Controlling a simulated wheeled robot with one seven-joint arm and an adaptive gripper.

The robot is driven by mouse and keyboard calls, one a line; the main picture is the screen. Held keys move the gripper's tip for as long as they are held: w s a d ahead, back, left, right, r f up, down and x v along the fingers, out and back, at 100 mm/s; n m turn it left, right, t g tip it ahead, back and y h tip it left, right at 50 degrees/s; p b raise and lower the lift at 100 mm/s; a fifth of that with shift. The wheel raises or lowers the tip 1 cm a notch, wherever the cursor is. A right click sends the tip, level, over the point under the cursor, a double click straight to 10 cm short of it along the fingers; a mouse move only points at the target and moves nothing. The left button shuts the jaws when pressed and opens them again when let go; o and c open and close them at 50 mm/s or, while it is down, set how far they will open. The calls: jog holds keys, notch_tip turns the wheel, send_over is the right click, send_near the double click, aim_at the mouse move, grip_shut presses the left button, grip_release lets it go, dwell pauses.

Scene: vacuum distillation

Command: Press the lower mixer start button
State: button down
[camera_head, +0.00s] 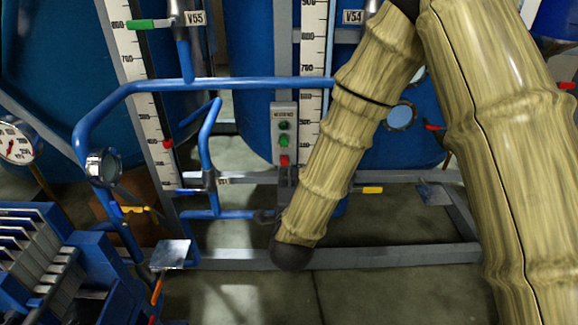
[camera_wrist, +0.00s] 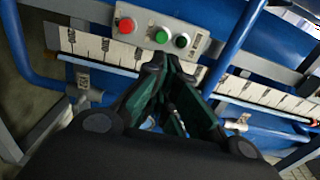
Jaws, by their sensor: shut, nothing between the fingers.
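A grey button box (camera_head: 284,112) hangs in front of the blue tanks, left of my arm in the head view. It carries a dark green button (camera_head: 284,125) at the top, a brighter green button (camera_head: 284,141) below it and a red button (camera_head: 284,160) at the bottom. In the wrist view the box lies across the top, with the red button (camera_wrist: 127,25) at left and two green buttons, one (camera_wrist: 161,37) in the middle and one (camera_wrist: 181,42) at right. My gripper (camera_wrist: 158,62) is shut and empty, its tips just below the middle green button in the picture; contact cannot be told.
A blue pipe (camera_head: 235,84) crosses above the box, and another pipe (camera_wrist: 235,40) runs beside it in the wrist view. White scales (camera_head: 312,75) stand beside the tanks. A grey frame rail (camera_head: 380,257) runs low along the floor. Valves and gauges stand at left.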

send_near(290, 136)
jog(key=w, duration=0.4)
jog(key=shift+a+f, duration=0.25)
jog(key=shift+f, duration=0.15)
jog(key=shift+w, duration=0.15)
jog(key=shift+w, duration=0.65)
jog(key=shift+w+d+r, duration=0.1)
jog(key=shift+w+r, duration=0.25)
jog(key=shift+r, duration=0.05)
jog(key=shift+s+f, duration=0.2)
jog(key=shift+s, duration=0.25)
jog(key=s, duration=1.4)
jog(key=shift+f, duration=0.15)
